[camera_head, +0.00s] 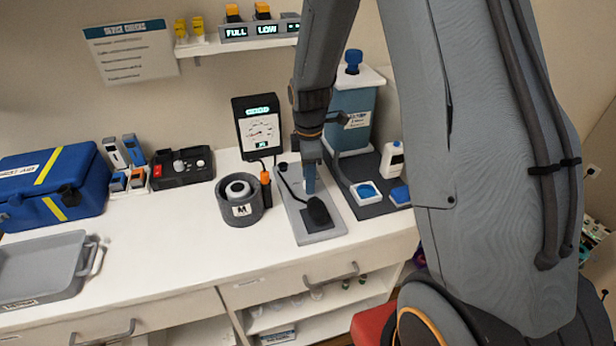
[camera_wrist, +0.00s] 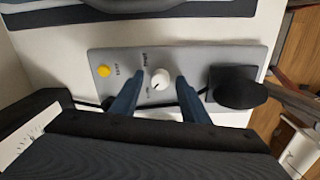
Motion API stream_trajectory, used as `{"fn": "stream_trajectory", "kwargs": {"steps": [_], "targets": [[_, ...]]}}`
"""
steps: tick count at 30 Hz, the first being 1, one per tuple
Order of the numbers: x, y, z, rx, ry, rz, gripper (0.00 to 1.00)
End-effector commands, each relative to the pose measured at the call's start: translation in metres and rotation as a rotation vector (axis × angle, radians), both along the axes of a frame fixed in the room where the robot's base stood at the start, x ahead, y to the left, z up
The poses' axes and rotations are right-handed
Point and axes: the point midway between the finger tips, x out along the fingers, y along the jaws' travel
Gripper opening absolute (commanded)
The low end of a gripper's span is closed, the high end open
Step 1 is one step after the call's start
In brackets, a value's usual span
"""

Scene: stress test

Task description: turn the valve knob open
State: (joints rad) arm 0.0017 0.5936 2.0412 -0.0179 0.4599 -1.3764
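The small white round knob (camera_wrist: 160,78) with a dark pointer mark sits on a grey plate (camera_wrist: 120,62) in the wrist view. The lettering beside it is too small to read. My gripper (camera_wrist: 160,77) is open, with one blue finger on each side of the knob and a gap to it. I cannot tell whether the fingertips are level with the knob or above it. In the head view my gripper (camera_head: 310,188) points down over the plate (camera_head: 318,236), and the knob is hidden there.
The plate also bears a yellow button (camera_wrist: 103,71) and a black rounded piece (camera_wrist: 238,88) right of my fingers. Left stand a dark round container (camera_head: 240,212) and a gauge display (camera_head: 258,128). A blue tank (camera_head: 352,105) stands behind. The counter's front strip is clear.

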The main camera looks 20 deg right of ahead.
Motion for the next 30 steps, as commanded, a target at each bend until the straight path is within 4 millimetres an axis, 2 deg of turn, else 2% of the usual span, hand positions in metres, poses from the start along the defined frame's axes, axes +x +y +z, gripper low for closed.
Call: {"fn": "stream_trajectory", "kwargs": {"steps": [4,8,21,30], "targets": [[0.000,0.000,0.001,0.000,0.000,0.000,0.41],[0.000,0.000,0.011,0.000,-0.001,0.000,0.41],[-0.002,0.001,0.068,0.000,-0.003,0.001,0.41],[-0.004,0.001,0.078,0.000,0.000,0.001,0.41]]}}
